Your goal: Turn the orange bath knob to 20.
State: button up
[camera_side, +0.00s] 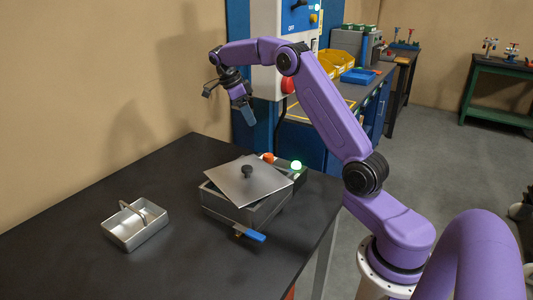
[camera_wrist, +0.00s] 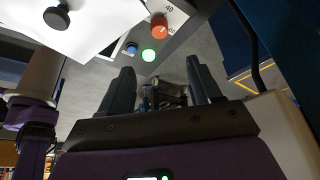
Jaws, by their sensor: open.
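The orange bath knob (camera_side: 268,157) sits at the back corner of the metal bath (camera_side: 245,212), beside a lit green lamp (camera_side: 296,165). In the wrist view the orange knob (camera_wrist: 158,27) is near the top, next to a white dial plate (camera_wrist: 168,10) where "40" can be read. The pointer's setting cannot be read. The green lamp (camera_wrist: 149,55) and a blue button (camera_wrist: 131,48) are beside it. My gripper (camera_side: 250,117) is open and empty, high above and behind the bath. Its two fingers (camera_wrist: 160,80) show apart in the wrist view.
A metal lid (camera_side: 248,182) with a black knob lies askew on the bath. A blue-handled lever (camera_side: 250,235) sticks out in front. A silver tray with a handle (camera_side: 135,226) stands left on the black table (camera_side: 60,255). A control cabinet (camera_side: 270,80) stands behind.

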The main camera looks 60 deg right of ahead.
aim_at(268, 155)
jog(key=x, duration=1.6)
jog(key=shift+f, duration=0.15)
jog(key=c, duration=1)
